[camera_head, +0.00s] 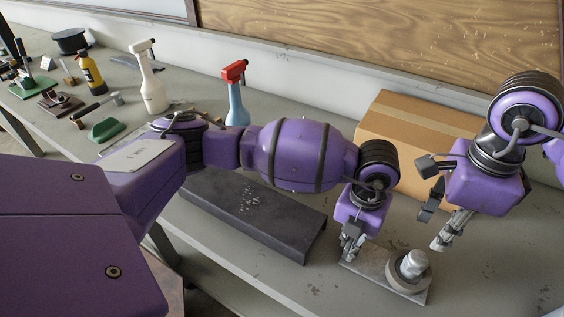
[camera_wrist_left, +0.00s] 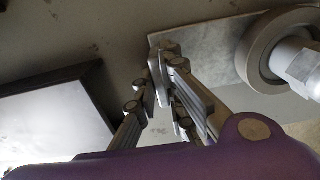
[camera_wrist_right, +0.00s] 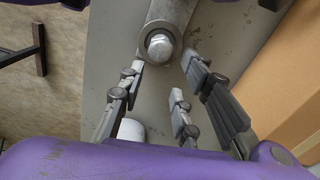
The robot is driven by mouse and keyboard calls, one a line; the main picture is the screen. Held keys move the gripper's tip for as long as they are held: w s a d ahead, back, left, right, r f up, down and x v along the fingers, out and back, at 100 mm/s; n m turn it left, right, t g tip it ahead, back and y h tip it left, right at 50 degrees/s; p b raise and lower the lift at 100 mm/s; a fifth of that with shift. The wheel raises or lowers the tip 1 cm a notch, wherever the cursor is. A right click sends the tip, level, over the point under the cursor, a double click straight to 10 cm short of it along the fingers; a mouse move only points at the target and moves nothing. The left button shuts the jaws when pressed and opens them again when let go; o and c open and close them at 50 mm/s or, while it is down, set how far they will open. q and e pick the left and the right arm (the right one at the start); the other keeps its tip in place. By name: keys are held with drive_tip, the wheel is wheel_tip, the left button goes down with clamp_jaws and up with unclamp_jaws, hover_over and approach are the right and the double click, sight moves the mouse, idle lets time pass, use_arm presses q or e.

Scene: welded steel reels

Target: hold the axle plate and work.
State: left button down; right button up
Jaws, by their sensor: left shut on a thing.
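The axle plate (camera_head: 375,263) is a flat grey metal plate on the bench, bearing a round collar (camera_head: 409,273) and an upright axle with a hex top (camera_head: 413,262). My left gripper (camera_head: 350,246) is shut on the plate's end away from the collar; the left wrist view shows the plate (camera_wrist_left: 213,52) at its fingertips (camera_wrist_left: 164,48). My right gripper (camera_head: 434,228) is open and empty, above and to the right of the axle. In the right wrist view the hex top (camera_wrist_right: 160,46) lies just beyond its spread fingers (camera_wrist_right: 162,66).
A dark steel channel (camera_head: 250,210) lies left of the plate. A cardboard box (camera_head: 400,130) stands behind my right gripper. Spray bottles (camera_head: 150,88) (camera_head: 237,103) and small tools stand farther left. The bench right of the plate is clear.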

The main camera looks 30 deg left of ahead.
sight(422, 257)
idle(0.3)
drive_tip(key=o, duration=0.4)
drive_tip(key=shift+a+r, duration=0.1)
drive_tip(key=shift+a, duration=0.1)
drive_tip(key=shift+w+d+f+n+g+h, duration=0.15)
drive_tip(key=shift+f+n, duration=1.6)
drive_tip(key=shift+n, duration=1.75)
drive_tip(key=shift+d+f+n+g+h, duration=0.1)
drive_tip(key=shift+f+n+g, duration=0.15)
drive_tip(key=shift+f+n, duration=2.4)
drive_tip(key=shift+w+d+f+n+g+h, duration=0.15)
drive_tip(key=shift+f+n, duration=0.7)
drive_tip(key=shift+n, duration=3.5)
drive_tip(key=shift+s, duration=0.1)
